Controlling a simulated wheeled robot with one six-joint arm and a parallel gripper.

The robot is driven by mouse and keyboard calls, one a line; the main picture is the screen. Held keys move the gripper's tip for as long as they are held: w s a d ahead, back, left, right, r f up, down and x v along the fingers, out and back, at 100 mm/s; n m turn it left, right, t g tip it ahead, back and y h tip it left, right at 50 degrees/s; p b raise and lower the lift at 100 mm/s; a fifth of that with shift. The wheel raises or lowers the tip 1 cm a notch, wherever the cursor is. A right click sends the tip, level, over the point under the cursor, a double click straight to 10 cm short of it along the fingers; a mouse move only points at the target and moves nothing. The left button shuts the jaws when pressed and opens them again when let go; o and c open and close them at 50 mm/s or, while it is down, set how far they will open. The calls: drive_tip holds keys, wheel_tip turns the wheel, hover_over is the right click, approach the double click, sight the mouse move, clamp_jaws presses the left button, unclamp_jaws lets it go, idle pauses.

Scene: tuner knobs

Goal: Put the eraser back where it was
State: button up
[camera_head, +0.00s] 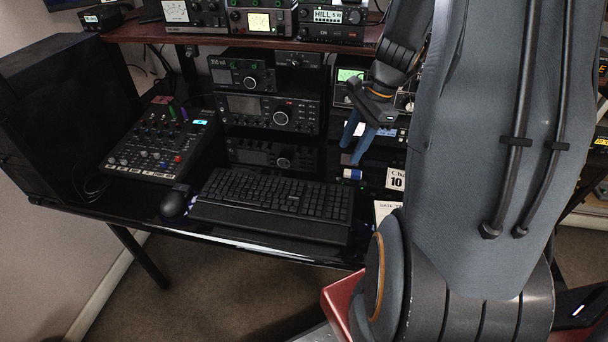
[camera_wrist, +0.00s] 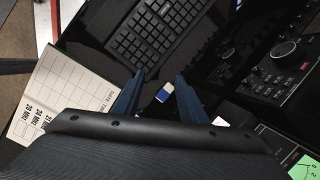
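The eraser (camera_head: 352,174) is a small block with blue and white parts, lying on the black desk just right of the keyboard. In the wrist view the eraser (camera_wrist: 165,92) appears in the gap between my two blue fingers. My gripper (camera_head: 351,154) points down and is open and empty. In the head view its fingertips are above the eraser and seem apart from it. The wrist view also shows the gripper (camera_wrist: 159,75) with its fingers spread.
A black keyboard (camera_head: 272,196) lies left of the eraser, with a mouse (camera_head: 173,204) and a mixer (camera_head: 160,145) farther left. A printed log sheet (camera_wrist: 62,88) and a "10" card (camera_head: 396,179) lie nearby. Radios (camera_head: 270,113) stand behind, under a red-brown shelf (camera_head: 140,33).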

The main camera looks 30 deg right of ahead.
drive_tip(key=s+a+r+n+h, duration=0.1)
drive_tip(key=s+a+n, duration=0.3)
drive_tip(key=a+n, duration=0.5)
drive_tip(key=s+a+r+n+h, duration=0.2)
drive_tip(key=s+a+n, duration=0.2)
drive_tip(key=a+n, duration=0.6)
drive_tip(key=shift+s+g, duration=0.15)
drive_tip(key=shift+g, duration=0.15)
drive_tip(key=shift+a+r, duration=0.1)
drive_tip(key=shift+c, duration=0.2)
